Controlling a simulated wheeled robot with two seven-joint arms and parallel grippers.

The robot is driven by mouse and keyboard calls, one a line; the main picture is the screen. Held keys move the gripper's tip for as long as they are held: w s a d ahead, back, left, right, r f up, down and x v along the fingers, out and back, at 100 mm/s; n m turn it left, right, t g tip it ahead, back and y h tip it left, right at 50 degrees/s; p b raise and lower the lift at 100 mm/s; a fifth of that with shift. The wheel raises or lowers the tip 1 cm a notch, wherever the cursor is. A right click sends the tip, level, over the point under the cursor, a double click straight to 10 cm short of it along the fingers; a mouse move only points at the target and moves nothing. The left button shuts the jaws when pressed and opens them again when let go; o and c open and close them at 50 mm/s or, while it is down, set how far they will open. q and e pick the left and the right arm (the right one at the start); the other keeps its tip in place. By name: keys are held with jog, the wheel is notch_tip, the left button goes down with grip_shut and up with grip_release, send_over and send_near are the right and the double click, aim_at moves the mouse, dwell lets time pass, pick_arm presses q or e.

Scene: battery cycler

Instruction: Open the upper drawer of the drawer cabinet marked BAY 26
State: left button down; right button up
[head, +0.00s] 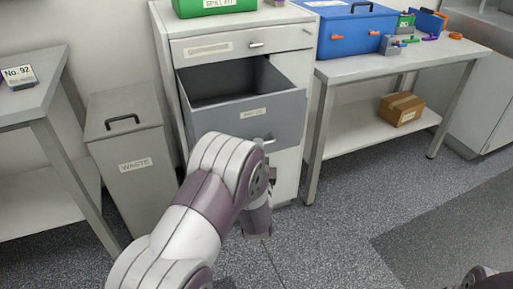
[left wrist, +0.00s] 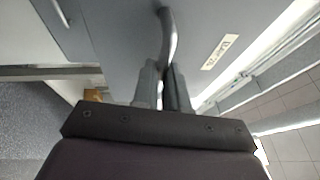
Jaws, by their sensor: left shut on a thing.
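In the head view the cabinet (head: 290,120) stands in the middle, with a shallow white front (head: 218,47) at its top that is closed. Below it a deep grey drawer (head: 222,128) is pulled out and its inside looks empty. The drawer's label is too small to read surely. In the left wrist view my left gripper (left wrist: 163,82) is shut on the drawer's curved metal handle (left wrist: 168,32), beside a label (left wrist: 220,52). In the head view my own arm hides the fingertips.
A lidded waste bin (head: 132,165) stands left of the cabinet, beside a table (head: 30,95). A workbench (head: 400,62) with a blue box (head: 345,32) is to the right, with a carton (head: 400,108) on its lower shelf. Floor (head: 335,235) in front is clear at the right.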

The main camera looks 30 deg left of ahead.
pick_arm(q)
jog(key=c, duration=1.2)
grip_release()
jog(key=shift+o, duration=0.2)
jog(key=p+v, duration=0.1)
jog(key=v, duration=1.1)
jog(key=shift+s+p, duration=0.3)
jog(key=shift+p, duration=0.1)
jog(key=shift+d+f, duration=0.1)
jog(key=shift+f, duration=0.05)
